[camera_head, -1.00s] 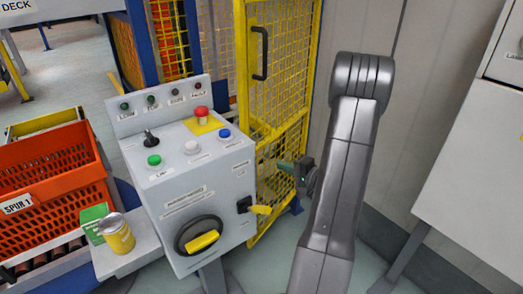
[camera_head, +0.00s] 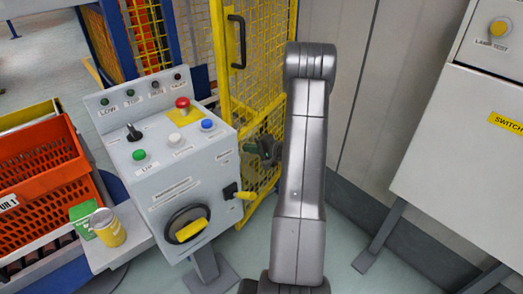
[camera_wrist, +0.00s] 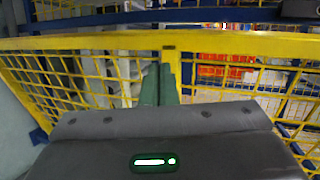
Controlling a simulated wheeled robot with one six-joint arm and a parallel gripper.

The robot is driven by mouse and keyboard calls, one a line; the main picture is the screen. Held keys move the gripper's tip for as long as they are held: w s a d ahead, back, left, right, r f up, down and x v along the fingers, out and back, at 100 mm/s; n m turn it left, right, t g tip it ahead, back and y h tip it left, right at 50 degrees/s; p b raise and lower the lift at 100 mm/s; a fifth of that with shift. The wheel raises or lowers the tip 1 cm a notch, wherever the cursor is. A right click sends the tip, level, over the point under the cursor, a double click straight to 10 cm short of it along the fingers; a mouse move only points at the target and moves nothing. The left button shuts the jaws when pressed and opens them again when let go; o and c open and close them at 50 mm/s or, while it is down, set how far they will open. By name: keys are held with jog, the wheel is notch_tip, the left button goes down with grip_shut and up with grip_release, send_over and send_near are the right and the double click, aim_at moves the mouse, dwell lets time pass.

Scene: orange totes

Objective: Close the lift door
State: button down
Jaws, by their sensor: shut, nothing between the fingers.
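The lift door (camera_head: 220,70) is a yellow-framed mesh panel with a black handle (camera_head: 236,42). It stands at an angle to the blue post (camera_head: 173,40), with a gap between them, so it looks open. My gripper (camera_head: 254,150) is low against the mesh side of the door, on the side toward the grey wall. Its green fingers are together with nothing between them. In the wrist view the fingers (camera_wrist: 160,84) point at the yellow top bar (camera_wrist: 110,41) and mesh; whether they touch is unclear. My arm hides part of the door's right side.
A grey control console (camera_head: 170,150) with buttons, a red stop and a yellow rotary handle stands left of the door. An orange tote (camera_head: 40,160), a green box (camera_head: 83,218) and a yellow can (camera_head: 107,228) are farther left. A white cabinet (camera_head: 450,150) stands right.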

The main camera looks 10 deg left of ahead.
jog(key=shift+w+a, duration=0.3)
jog(key=shift+a, duration=0.55)
jog(key=shift+w+a, duration=0.25)
jog(key=shift+a, duration=0.55)
jog(key=w+a+p, duration=0.1)
jog(key=w+a, duration=0.2)
jog(key=a, duration=0.7)
jog(key=shift+w+a+p, duration=0.3)
jog(key=shift+w, duration=0.1)
